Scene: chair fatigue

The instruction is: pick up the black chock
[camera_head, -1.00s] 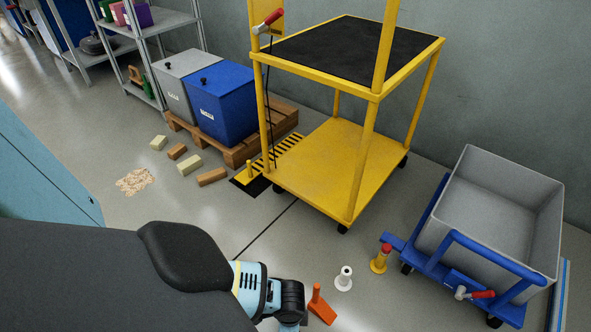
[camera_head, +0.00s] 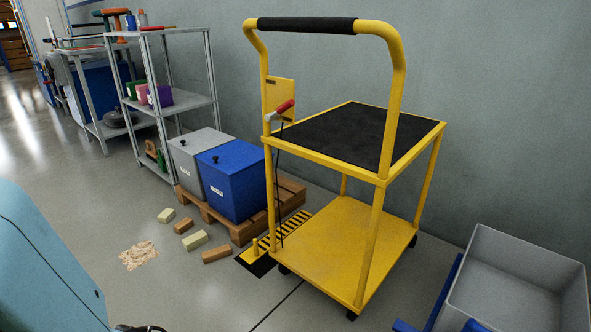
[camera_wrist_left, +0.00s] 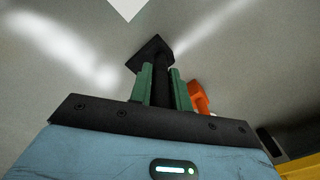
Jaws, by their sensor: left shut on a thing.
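The black chock (camera_wrist_left: 151,53) is in the left wrist view, with a dark upright post and a wider, angular end beyond the fingertips. My left gripper (camera_wrist_left: 161,80) has its two green fingers closed on the post, one on each side. An orange chock (camera_wrist_left: 198,98) shows just right of the fingers, partly hidden behind the gripper. The head view shows neither chock nor either gripper.
A yellow trolley (camera_head: 350,250) stands centre right in the head view. A grey bin (camera_head: 515,275) is at lower right. Blue and grey boxes sit on a pallet (camera_head: 243,232), with several loose blocks (camera_head: 217,255) on the floor before it. Shelves (camera_head: 180,105) stand behind.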

